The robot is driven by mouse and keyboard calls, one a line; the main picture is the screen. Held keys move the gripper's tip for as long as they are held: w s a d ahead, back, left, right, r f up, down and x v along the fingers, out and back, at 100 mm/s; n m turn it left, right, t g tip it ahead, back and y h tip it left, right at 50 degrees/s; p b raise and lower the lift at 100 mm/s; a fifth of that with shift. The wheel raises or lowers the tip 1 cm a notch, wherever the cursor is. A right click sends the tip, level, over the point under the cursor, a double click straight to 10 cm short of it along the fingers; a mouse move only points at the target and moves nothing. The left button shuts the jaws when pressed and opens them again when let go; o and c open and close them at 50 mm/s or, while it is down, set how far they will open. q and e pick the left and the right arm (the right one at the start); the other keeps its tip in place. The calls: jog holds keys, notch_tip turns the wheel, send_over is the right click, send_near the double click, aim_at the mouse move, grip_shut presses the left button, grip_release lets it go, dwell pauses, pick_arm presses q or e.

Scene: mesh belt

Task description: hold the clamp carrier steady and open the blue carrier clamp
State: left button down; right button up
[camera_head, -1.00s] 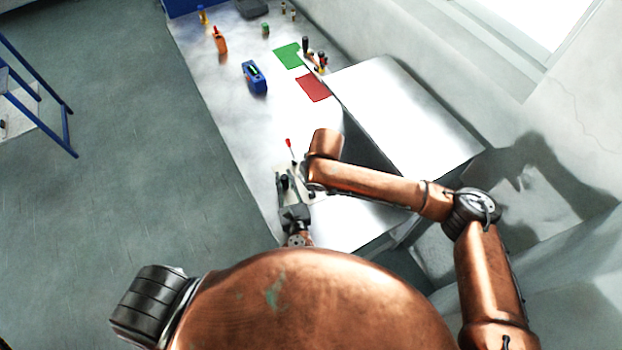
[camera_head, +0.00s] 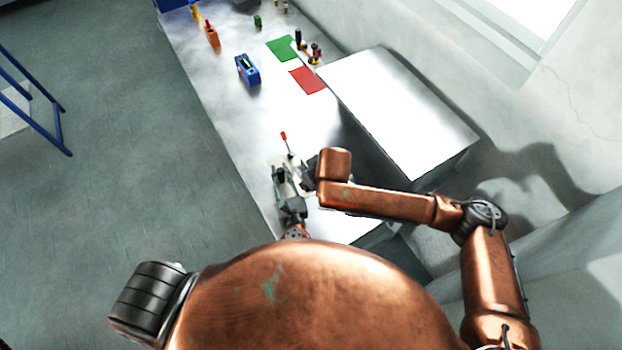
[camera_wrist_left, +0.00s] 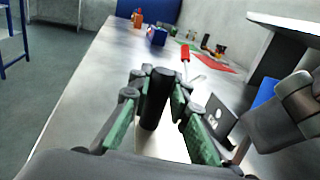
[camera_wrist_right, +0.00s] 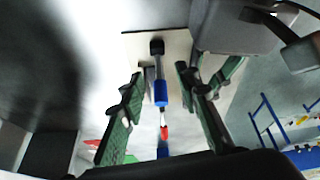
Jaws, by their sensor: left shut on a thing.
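The clamp carrier is a pale board (camera_head: 297,163) on the near end of the bench, with a black upright post (camera_wrist_left: 155,98). My left gripper (camera_head: 281,176) is shut on this post; its green-padded fingers (camera_wrist_left: 155,88) press it from both sides. The blue carrier clamp shows its blue handle (camera_wrist_right: 160,93) in the right wrist view, with a black part at its upper end. My right gripper (camera_wrist_right: 165,88) is open, its fingers apart on either side of the blue handle, with gaps visible. Blue also shows beside the right gripper in the left wrist view (camera_wrist_left: 265,92). My right arm partly hides the carrier in the head view.
A raised white-topped box (camera_head: 400,110) is to the right. Farther along the bench are a blue box (camera_head: 248,70), red (camera_head: 308,80) and green (camera_head: 283,48) mats and small tools. The middle bench is clear.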

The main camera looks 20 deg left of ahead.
jog(key=shift+r, duration=0.1)
jog(key=v, duration=0.7)
jog(key=shift+s+d+r, duration=0.1)
dwell(0.4)
jog(key=w+a+r+m+h, duration=0.1)
jog(key=m, duration=0.1)
jog(key=w+a+r+m+g+h, duration=0.1)
jog(key=w+a+m, duration=0.1)
jog(key=m, duration=0.1)
jog(key=w+a+r+m+g+h, duration=0.1)
jog(key=a+r+m+h, duration=0.1)
jog(key=shift+w+m, duration=0.3)
jog(key=shift+w, duration=0.05)
jog(key=shift+m+g+h, duration=0.3)
jog(key=shift+m+g, duration=0.1)
jog(key=shift+m, duration=0.3)
jog(key=f, duration=1.1)
jog(key=shift+d, duration=0.25)
jog(key=shift+c, duration=0.5)
